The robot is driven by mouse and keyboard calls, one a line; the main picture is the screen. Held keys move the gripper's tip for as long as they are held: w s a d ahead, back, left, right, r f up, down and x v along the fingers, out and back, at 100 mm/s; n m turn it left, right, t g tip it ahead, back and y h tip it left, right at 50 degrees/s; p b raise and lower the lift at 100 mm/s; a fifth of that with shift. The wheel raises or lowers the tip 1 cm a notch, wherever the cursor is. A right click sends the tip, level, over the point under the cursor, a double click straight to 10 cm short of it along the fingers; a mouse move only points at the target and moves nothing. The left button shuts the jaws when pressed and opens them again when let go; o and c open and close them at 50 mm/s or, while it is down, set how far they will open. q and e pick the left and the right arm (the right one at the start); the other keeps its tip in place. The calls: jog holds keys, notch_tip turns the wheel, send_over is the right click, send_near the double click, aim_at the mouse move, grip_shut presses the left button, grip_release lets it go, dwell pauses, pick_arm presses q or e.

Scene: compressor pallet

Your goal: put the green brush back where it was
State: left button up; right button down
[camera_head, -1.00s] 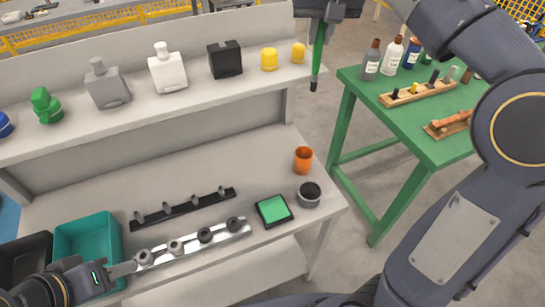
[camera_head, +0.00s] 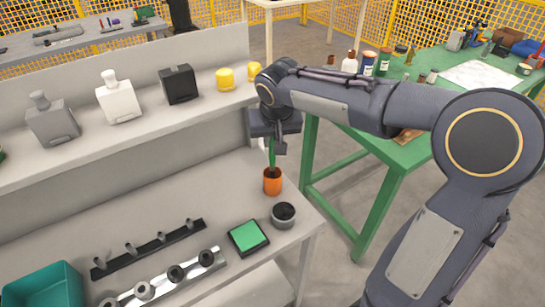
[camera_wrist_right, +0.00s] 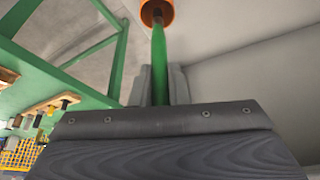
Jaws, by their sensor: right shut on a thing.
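The green brush (camera_head: 271,153) is upright in my right gripper (camera_head: 273,143), which is shut on it. Its dark lower end is at the mouth of the orange cup (camera_head: 272,184) on the bench. How far it reaches inside I cannot tell. In the right wrist view the brush (camera_wrist_right: 159,62) runs from between the fingers (camera_wrist_right: 159,85) to the orange cup (camera_wrist_right: 167,10), with its dark end within the rim. My left gripper is not in view.
A dark grey round pot (camera_head: 284,215) and a green pad (camera_head: 248,237) are close to the cup. The shelf above holds bottles and yellow pieces (camera_head: 225,79). A green table (camera_head: 425,80) with several items stands at right, beyond a gap.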

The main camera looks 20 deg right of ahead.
aim_at(273, 166)
notch_tip(273, 166, down, 5)
jog(key=shift+f, duration=0.2)
jog(key=c, duration=1.4)
grip_release()
jog(key=shift+c, duration=0.2)
jog(key=shift+o, duration=0.3)
jog(key=shift+r, duration=0.15)
jog(key=v, duration=1.2)
jog(key=s+a+f+y, duration=0.1)
jog(key=s+f, duration=0.4)
jog(key=s, duration=0.6)
jog(key=s+a+f+n+t+y, duration=0.1)
jog(key=s+f+y, duration=0.3)
jog(key=s, duration=0.6)
jog(key=shift+s+f, duration=0.4)
jog(key=shift+f, duration=0.2)
